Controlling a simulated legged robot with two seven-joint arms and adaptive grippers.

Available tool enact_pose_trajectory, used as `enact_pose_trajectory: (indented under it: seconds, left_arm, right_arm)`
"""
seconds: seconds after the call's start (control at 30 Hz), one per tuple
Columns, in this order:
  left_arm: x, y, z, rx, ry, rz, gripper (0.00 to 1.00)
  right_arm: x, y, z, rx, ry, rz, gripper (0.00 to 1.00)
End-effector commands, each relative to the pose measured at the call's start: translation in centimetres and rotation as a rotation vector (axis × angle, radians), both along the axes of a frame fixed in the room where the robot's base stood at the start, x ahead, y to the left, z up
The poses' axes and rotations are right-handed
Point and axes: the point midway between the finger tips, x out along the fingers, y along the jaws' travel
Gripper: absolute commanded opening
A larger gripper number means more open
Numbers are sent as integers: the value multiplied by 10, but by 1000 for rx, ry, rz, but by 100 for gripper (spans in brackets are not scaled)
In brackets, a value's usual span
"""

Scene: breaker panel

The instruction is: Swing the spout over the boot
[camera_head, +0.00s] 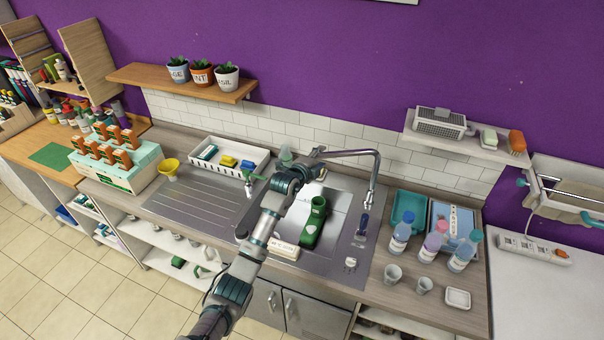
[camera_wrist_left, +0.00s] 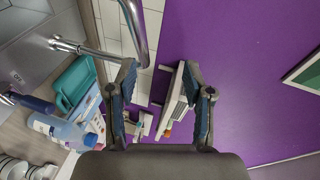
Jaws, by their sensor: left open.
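The green boot (camera_head: 314,222) stands in the sink basin (camera_head: 336,192) in the head view. The metal spout (camera_head: 352,152) arches to the right, and its nozzle (camera_head: 370,199) hangs over the right side of the sink, to the right of the boot. My left gripper (camera_head: 314,158) is by the spout's left end, and its arm partly covers the sink. In the left wrist view, my left gripper (camera_wrist_left: 162,80) has its fingers apart with nothing between them. The spout (camera_wrist_left: 138,28) curves past at upper left, beside the left finger. The tap's base is hidden. My right gripper is not in view.
Several bottles (camera_head: 462,250) and cups (camera_head: 393,273) stand on the counter right of the sink, by a teal tray (camera_head: 408,205). A white tray (camera_head: 229,157) lies left of the sink. A wall shelf (camera_head: 466,144) is at right. The drainboard (camera_head: 205,200) is mostly clear.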

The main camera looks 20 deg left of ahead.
Motion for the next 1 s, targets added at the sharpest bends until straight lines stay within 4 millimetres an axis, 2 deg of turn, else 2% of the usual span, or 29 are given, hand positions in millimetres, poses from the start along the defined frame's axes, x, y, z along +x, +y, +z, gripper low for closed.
enact_pose_trajectory:
  seconds: [1.0]
  left_arm:
    - [-75,19,9,-1,2,-1,52]
  right_arm:
    - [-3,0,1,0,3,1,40]
